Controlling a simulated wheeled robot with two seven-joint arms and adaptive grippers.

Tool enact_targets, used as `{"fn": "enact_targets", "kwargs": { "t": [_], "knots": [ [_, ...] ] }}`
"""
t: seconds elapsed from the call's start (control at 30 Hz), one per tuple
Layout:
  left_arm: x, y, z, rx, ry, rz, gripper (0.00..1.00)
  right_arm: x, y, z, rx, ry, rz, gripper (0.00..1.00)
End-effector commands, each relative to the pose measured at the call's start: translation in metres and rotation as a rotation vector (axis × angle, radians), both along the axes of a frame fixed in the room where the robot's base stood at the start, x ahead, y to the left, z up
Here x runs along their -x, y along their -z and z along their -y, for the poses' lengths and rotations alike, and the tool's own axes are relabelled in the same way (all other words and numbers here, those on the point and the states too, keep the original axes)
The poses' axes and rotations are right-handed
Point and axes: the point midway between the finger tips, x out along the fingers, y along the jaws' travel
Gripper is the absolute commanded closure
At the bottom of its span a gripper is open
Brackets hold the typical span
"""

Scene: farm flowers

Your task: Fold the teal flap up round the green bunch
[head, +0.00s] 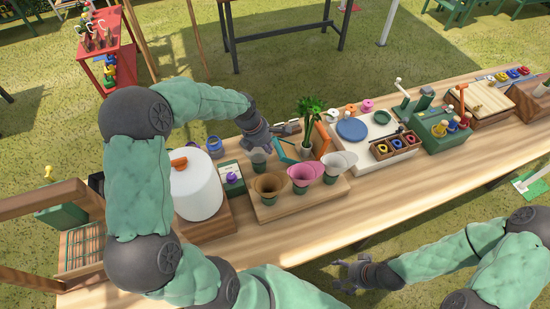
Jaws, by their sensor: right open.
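The green bunch (311,110) stands upright behind the row of cups, with a pale base. The teal flap (281,151) sticks out at its left side, angled outward and apart from the leaves. An orange flap (321,139) stands up at the right of the bunch. My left gripper (287,128) is just left of the bunch, behind the teal flap; its fingers are too small to tell open from shut. My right gripper (343,274) is open and empty, low in front of the table's front edge.
Grey, brown and pink cups (304,176) stand on a wooden board in front of the bunch. A white canister (195,187) stands at left. A white tray (372,150) with a blue plate lies at right. The table (400,186) is clear along its front right.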

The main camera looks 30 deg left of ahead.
Motion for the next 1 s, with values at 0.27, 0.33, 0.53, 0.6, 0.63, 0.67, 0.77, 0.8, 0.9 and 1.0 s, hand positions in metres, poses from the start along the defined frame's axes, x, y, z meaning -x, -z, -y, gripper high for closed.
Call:
{"fn": "enact_targets", "kwargs": {
  "t": [0.27,0.33,0.53,0.6,0.63,0.67,0.77,0.8,0.9,1.0],
  "knots": [
    [-0.005,0.027,0.006,0.002,0.001,-0.003,1.0,0.0,0.006,0.0,0.0,0.0,0.001,0.11],
    [-0.008,0.039,0.008,0.002,0.002,-0.005,1.0,0.0,0.008,0.0,0.0,0.0,0.001,0.11],
    [-0.016,0.071,0.015,0.001,0.002,-0.003,1.0,0.0,0.015,0.0,0.0,-0.001,0.001,0.11],
    [-0.018,0.079,0.016,0.001,0.002,-0.002,1.0,0.0,0.016,0.0,0.0,-0.001,0.001,0.11],
    [-0.02,0.082,0.017,0.0,0.0,-0.001,1.0,0.0,0.017,0.0,0.0,-0.001,0.001,0.11],
    [-0.02,0.085,0.017,0.0,0.0,-0.001,1.0,0.0,0.017,0.0,0.0,-0.001,0.001,0.11],
    [-0.022,0.092,0.019,0.001,0.001,-0.002,1.0,0.0,0.019,0.0,0.0,-0.001,0.001,0.11],
    [-0.022,0.093,0.019,0.0,0.0,-0.001,1.0,0.0,0.019,0.0,0.0,-0.001,0.001,0.11],
    [-0.023,0.095,0.02,0.0,0.0,0.0,1.0,0.0,0.019,0.0,0.0,-0.001,0.001,0.11],
    [-0.023,0.095,0.02,0.0,0.0,0.0,1.0,0.0,0.019,0.0,0.0,-0.001,0.001,0.11]
  ]
}}
